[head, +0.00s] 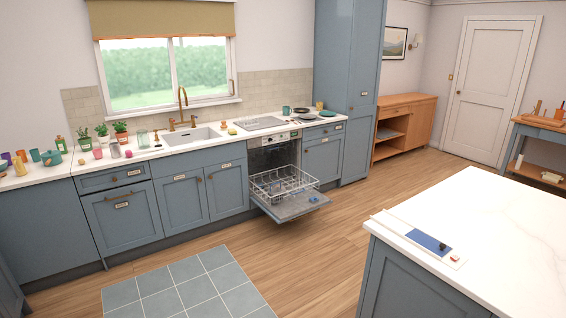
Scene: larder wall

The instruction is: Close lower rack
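The dishwasher stands open under the counter in the head view, its door (298,207) folded down toward the floor. The lower rack (283,184) is a wire basket pulled out over the open door. A few small items seem to lie in or under it, too small to name. The dishwasher's dark inside (268,157) shows behind the rack. Neither of my grippers is in view.
A marble-topped island (490,235) fills the right foreground. A grey tiled mat (190,288) lies on the wooden floor (300,262). Blue cabinets (185,203) flank the dishwasher. The floor before the open door is clear.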

